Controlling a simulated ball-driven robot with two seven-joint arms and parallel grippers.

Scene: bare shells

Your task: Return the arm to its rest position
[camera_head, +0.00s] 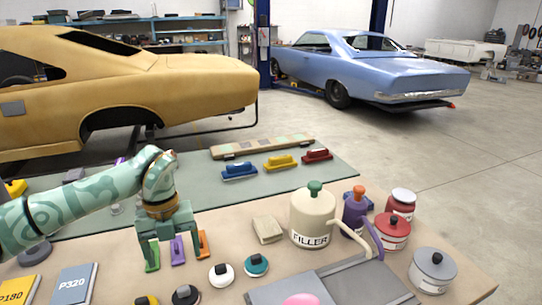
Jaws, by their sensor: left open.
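My left arm comes in from the left edge in a mint and green pattern. My left gripper (170,243) points down over the near part of the bench and is open. Beneath and around its fingers stand a green piece (152,257), a purple piece (178,250) and an orange piece (203,244). The gripper partly hides them, and I cannot tell whether it touches any. My right gripper is not in view.
Right of the gripper are a sanding block (267,229), a cream FILLER jug (312,220), a purple bottle (355,213) and several cans. Round knobs (221,274) and P180 and P320 packs (73,287) lie in front. Blue, yellow and red blocks (281,162) sit behind.

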